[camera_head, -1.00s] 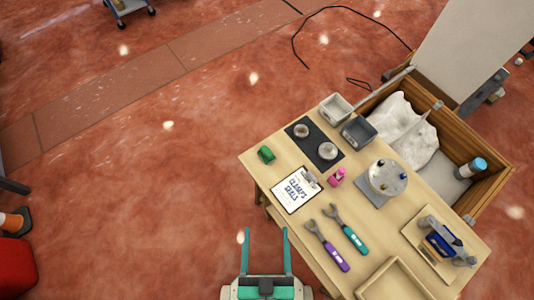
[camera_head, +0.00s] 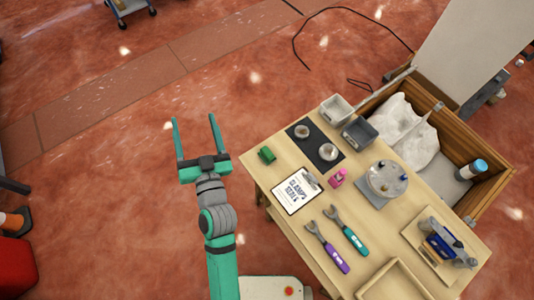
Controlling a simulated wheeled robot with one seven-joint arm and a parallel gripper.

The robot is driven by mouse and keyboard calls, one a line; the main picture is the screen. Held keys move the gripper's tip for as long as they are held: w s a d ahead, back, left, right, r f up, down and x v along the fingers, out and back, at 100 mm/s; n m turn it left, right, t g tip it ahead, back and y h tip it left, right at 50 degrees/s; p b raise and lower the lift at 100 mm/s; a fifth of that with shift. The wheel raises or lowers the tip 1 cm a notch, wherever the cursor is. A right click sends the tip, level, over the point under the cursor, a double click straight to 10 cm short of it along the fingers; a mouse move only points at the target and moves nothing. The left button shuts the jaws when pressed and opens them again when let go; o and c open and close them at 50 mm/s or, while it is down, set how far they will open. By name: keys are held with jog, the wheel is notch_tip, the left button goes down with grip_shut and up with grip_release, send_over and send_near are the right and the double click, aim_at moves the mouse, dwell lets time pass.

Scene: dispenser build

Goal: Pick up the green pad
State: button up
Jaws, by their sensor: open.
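The green pad (camera_head: 266,155) is a small dark green block on the wooden table (camera_head: 262,176), near its far left corner. My gripper (camera_head: 194,120) has two long teal fingers spread apart with nothing between them. It is over the red floor, left of the table and of the green pad, apart from both. The fingers point toward the top of the picture.
Right of the pad lies a black mat (camera_head: 302,150) with two round metal parts. A clipboard (camera_head: 296,192), a pink item (camera_head: 338,178), two wrenches (camera_head: 346,231) and grey bins (camera_head: 359,133) crowd the table.

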jog(key=w+a+r+n+g+y, duration=0.2)
jog(key=a+r+n+g+y, duration=0.25)
jog(key=a+r+n, duration=0.3)
jog(key=w+a+r+n+g+y, duration=0.3)
jog(key=a+r+n+g+y, duration=0.1)
jog(key=a+r+n+y, duration=0.3)
jog(key=n+g+h, duration=1)
jog(key=n+h, duration=0.1)
jog(key=h, duration=0.7)
send_near(267, 152)
jog(key=shift+w+y, duration=0.2)
jog(key=shift+y, duration=0.05)
notch_tip(267, 152, down, 5)
jog(key=shift+r, duration=0.1)
jog(key=shift+s+d+f, duration=0.1)
jog(key=shift+f, duration=1.25)
jog(key=shift+s+d+f, duration=0.1)
jog(key=shift+f, duration=1.3)
